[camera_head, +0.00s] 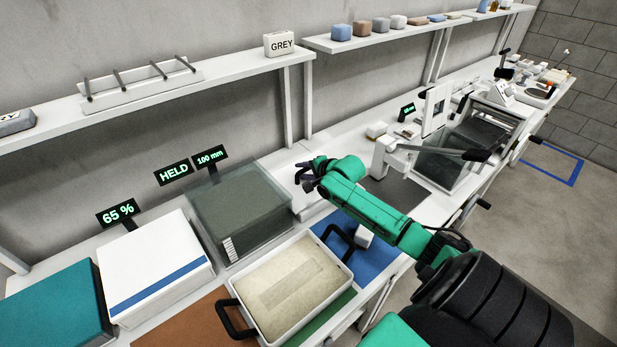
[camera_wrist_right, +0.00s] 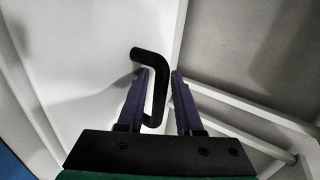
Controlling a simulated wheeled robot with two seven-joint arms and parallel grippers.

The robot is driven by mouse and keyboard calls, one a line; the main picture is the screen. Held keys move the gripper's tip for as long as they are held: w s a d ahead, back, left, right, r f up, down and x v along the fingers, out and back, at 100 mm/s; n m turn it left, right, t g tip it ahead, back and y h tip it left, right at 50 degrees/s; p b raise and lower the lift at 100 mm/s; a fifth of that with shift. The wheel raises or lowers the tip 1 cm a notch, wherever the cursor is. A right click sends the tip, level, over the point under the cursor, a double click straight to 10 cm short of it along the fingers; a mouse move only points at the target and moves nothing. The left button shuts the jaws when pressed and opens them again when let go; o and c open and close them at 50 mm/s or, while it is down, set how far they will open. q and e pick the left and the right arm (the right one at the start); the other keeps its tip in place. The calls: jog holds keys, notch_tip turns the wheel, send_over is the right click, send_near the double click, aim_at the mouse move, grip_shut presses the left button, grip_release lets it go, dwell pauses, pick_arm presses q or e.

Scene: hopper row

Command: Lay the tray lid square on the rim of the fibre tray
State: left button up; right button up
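The fibre tray (camera_head: 319,311) is white, filled with beige fibre (camera_head: 290,283), and has a black loop handle at each end. It stands on the near part of the bench in the head view. My right gripper (camera_head: 303,177) is beyond the tray, over the back of the bench. In the right wrist view my right gripper (camera_wrist_right: 161,72) is open, its purple fingers on either side of a black bent handle (camera_wrist_right: 162,85). The handle stands on a white flat panel (camera_wrist_right: 85,45), which looks like the tray lid. In the head view my arm partly hides this spot. My left gripper is out of view.
A clear-sided bin (camera_head: 245,215) stands left of my right gripper, with a "HELD" sign (camera_head: 174,173) behind it. A white box with a blue stripe (camera_head: 155,265) and a teal block (camera_head: 60,305) are further left. A shelf (camera_head: 130,92) runs above. A blue mat (camera_head: 375,257) lies right of the tray.

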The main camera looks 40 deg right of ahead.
grip_shut()
jog(key=shift+r, duration=0.1)
dwell(1.2)
